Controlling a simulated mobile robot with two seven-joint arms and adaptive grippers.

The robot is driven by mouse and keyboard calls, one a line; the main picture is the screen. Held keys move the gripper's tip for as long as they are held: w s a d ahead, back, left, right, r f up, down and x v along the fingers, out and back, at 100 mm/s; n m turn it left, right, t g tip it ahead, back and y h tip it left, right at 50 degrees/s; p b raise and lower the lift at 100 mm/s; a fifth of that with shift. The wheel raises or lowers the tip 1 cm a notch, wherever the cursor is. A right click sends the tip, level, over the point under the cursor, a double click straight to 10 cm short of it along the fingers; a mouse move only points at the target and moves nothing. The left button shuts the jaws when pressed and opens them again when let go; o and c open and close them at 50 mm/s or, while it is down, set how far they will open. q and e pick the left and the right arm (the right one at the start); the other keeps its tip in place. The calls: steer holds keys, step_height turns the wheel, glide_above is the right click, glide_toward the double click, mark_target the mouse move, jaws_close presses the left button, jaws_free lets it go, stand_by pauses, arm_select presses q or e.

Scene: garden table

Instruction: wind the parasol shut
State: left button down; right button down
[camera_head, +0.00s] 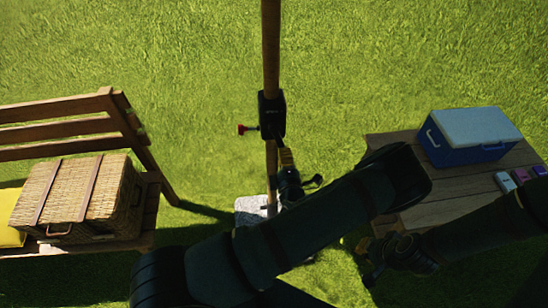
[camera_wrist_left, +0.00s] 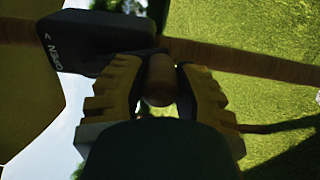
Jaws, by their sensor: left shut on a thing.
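The parasol's wooden pole (camera_head: 270,45) stands upright in the head view, with a black crank housing (camera_head: 271,115) on it. The housing shows in the left wrist view (camera_wrist_left: 95,38), with an arrow and the word OPEN. A red knob (camera_head: 242,129) sticks out to its left. My left gripper (camera_head: 286,157) is just below the housing. Its yellow fingers (camera_wrist_left: 158,88) are shut on the round wooden crank handle (camera_wrist_left: 158,75). A yellowish surface, perhaps the canopy (camera_wrist_left: 25,95), fills the left edge there. My right gripper (camera_head: 374,266) hangs low at the right; its fingers are unclear.
A pale stone base (camera_head: 250,209) holds the pole's foot. A wooden bench (camera_head: 100,125) with a wicker basket (camera_head: 80,195) and yellow cushion (camera_head: 8,222) stands left. A wooden table (camera_head: 440,211) with a blue cooler (camera_head: 465,138) and small boxes (camera_head: 505,181) stands right. Grass lies between.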

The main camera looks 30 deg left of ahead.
arm_select(q)
steer(key=shift+w+d+r, duration=0.15)
steer(key=shift+w+d, duration=0.2)
steer(key=shift+d, duration=0.3)
steer(key=w+d+r+p, duration=0.1)
steer(key=r, duration=0.1)
steer(key=w+d+r+p, duration=0.1)
steer(key=d+r+p, duration=0.1)
steer(key=shift+w+d, duration=0.15)
steer(key=shift+d, duration=0.05)
